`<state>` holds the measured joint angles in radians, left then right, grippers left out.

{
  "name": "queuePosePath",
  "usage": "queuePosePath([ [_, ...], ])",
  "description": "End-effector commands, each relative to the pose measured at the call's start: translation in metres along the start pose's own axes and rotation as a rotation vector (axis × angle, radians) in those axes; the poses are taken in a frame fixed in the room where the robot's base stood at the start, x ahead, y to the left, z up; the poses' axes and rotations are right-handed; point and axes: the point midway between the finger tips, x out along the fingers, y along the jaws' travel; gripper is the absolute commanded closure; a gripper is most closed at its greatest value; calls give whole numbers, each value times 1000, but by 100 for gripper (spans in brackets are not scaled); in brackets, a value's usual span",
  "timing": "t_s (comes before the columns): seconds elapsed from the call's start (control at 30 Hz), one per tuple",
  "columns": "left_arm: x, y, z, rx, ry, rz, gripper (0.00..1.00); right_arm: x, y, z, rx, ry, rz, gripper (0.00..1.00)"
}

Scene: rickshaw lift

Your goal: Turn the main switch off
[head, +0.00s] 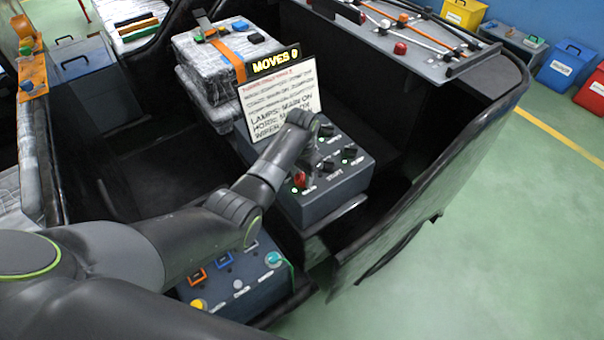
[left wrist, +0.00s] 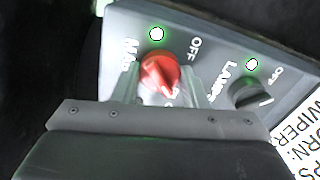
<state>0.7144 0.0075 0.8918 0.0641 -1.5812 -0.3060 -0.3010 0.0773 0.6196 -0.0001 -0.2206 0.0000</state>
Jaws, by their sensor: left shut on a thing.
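The main switch is a red rotary knob (head: 299,180) on a grey switch box (head: 335,200), at the box's near left side. In the left wrist view the red knob (left wrist: 161,72) sits between a "MAIN" label and an "OFF" label. A lit green-rimmed lamp (left wrist: 157,34) is beside it. My left gripper (head: 306,167) reaches down over the box and is shut on the red knob, with one finger on each side in the left wrist view. My right gripper is not in view.
A black "LAMPS" knob (left wrist: 250,95) is close beside the red one. A sign card (head: 280,100) stands behind the switch box. A second control box (head: 235,280) with coloured buttons lies under my left arm. The vehicle's dark side wall (head: 430,190) rises to the right.

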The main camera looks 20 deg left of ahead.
Motion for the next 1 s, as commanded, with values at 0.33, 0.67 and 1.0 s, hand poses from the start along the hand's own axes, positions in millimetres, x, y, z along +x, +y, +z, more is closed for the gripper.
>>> queuePosePath([
  [0.33, -3, 0, 0, -99, -1, 1, 84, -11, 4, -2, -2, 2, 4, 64],
  [0.67, -4, 0, -1, -373, -1, 0, 84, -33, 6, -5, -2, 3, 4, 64],
  [1.0, -3, 0, -1, -696, 0, 0, 84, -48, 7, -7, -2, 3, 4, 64],
])
